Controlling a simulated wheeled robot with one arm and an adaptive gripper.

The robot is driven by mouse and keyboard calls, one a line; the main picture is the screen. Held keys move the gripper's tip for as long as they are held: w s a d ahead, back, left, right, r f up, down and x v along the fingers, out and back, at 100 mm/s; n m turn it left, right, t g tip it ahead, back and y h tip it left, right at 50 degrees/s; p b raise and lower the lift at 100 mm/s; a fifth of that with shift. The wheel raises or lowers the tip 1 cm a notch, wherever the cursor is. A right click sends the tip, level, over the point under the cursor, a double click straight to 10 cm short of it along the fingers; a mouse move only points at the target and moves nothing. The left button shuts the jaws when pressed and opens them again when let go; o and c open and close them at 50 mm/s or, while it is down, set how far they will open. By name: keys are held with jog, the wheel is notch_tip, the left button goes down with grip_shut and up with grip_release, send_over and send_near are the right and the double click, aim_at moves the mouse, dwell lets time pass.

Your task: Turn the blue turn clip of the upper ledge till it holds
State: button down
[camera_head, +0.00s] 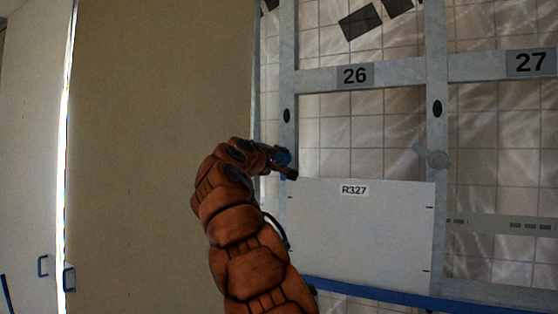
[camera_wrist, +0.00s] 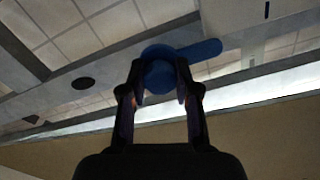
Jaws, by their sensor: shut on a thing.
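The blue turn clip (camera_wrist: 205,49) has a round hub and one arm. In the wrist view the arm points right and slightly up, lying along a grey bar. My gripper (camera_wrist: 159,88) is shut on the hub, one finger on each side. In the head view the blue clip (camera_head: 284,156) is a small patch on the left upright, mostly hidden by my gripper (camera_head: 283,168). A white panel (camera_head: 360,235) labelled R327 stands in the frame, its top edge a little below the clip. The clip's contact with the panel cannot be made out.
The grey frame (camera_head: 400,75) carries labels 26 and 27. A grey turn clip (camera_head: 437,159) sits on the middle upright above the panel's right corner. A blue ledge (camera_head: 390,294) runs under the panel. A large tan board (camera_head: 160,130) stands left, beside my arm.

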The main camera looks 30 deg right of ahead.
jog(key=c, duration=0.8)
grip_release()
jog(key=shift+s+a, duration=0.1)
jog(key=shift+v, duration=5.85)
